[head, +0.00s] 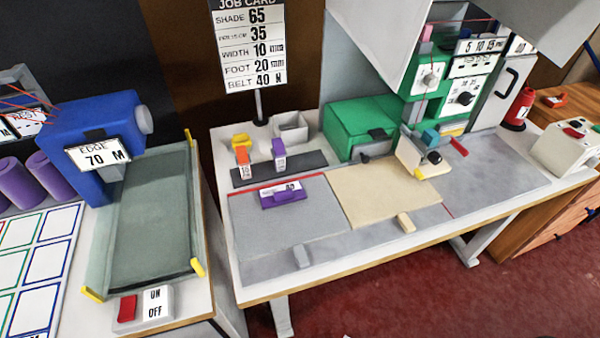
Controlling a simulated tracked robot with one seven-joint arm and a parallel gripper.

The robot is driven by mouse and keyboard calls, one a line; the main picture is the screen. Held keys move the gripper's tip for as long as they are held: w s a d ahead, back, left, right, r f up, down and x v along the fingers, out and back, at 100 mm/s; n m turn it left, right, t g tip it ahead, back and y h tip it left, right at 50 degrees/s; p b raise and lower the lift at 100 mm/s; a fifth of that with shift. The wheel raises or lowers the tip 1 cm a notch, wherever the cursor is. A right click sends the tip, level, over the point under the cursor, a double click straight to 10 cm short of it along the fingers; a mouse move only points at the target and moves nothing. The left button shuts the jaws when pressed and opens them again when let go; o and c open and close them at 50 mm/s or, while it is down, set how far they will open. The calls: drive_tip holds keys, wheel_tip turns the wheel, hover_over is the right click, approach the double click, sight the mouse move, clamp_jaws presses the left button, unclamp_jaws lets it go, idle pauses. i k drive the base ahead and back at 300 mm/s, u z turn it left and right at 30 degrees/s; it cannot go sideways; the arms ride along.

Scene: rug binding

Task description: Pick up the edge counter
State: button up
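A white plate reading "EDGE 70 M" (98,154) is on the front of a blue machine (85,120) at the left. It is the only thing marked "edge" that I see, and it looks like the edge counter. It leans slightly and its face is toward me. I cannot tell whether it is fixed to the machine or only rests against it. My gripper is not seen in the head view, so nothing shows near the plate. Large pale grey shapes cover the top right, and I cannot tell what they are.
A dark green belt bed (155,215) with yellow corners runs beside the blue machine. An ON/OFF switch box (143,307) sits in front. Purple rolls (50,175) stand left. The right table holds a job card (248,45), a green sewing machine (360,125) and a beige rug piece (375,195).

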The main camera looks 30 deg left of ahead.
sight(281, 194)
drive_tip(key=z, duration=1)
drive_tip(key=i, duration=0.1)
drive_tip(key=u, duration=2.8)
drive_tip(key=k, duration=0.9)
drive_tip(key=u, duration=0.15)
drive_tip(key=i, duration=0.9)
drive_tip(key=z, duration=0.05)
